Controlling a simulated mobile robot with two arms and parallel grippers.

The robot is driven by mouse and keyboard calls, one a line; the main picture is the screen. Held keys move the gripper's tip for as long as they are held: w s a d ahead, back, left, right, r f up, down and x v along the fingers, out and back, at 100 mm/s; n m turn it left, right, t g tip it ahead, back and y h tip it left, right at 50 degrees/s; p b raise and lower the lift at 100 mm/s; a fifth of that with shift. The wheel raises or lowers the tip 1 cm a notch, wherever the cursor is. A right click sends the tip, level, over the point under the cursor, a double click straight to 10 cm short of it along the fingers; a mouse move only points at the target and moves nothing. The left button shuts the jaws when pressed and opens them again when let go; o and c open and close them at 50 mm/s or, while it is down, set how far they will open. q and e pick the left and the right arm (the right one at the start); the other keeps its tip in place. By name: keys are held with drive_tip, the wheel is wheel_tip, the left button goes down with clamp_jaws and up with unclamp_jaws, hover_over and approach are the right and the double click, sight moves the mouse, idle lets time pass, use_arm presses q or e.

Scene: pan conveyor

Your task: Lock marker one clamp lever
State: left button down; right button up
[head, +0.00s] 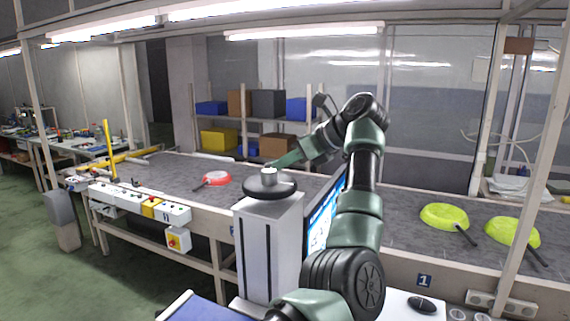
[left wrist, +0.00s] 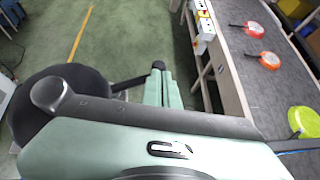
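A blue marker plate with the number one (head: 424,281) is on the front rail of the conveyor (head: 400,240), at the lower right of the head view. I cannot make out a clamp lever beside it. My left arm rises in the middle of the head view and bends to the left. Its gripper (head: 284,160) is over the conveyor, up and to the left of marker one and well apart from it. The fingertips are too small to tell open from shut, and I see nothing clearly held. My right gripper is not in view.
Two yellow-green pans (head: 445,216) lie on the conveyor at the right. A red pan (head: 216,177) lies farther left; two red pans (left wrist: 262,60) show in the left wrist view. A pale post (head: 545,150) stands at the right. A control panel (head: 140,204) is on the left rail.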

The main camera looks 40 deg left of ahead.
sight(267, 164)
use_arm(q)
drive_tip(key=shift+a, duration=0.2)
drive_tip(key=shift+s+a+f+b, duration=0.1)
drive_tip(key=shift+s+a+b, duration=0.3)
drive_tip(key=shift+a, duration=0.5)
drive_tip(key=shift+s+a+f+b, duration=0.1)
drive_tip(key=shift+s+a+b, duration=0.25)
drive_tip(key=shift+a, duration=0.5)
drive_tip(key=shift+s+a+r+b, duration=0.1)
drive_tip(key=shift+s+a+b, duration=0.25)
drive_tip(key=shift+s, duration=0.2)
drive_tip(key=shift+s+a+r+b, duration=0.1)
drive_tip(key=shift+s+a+b, duration=0.1)
drive_tip(key=shift+s+b, duration=0.25)
drive_tip(key=shift+s, duration=0.2)
drive_tip(key=shift+d, duration=0.8)
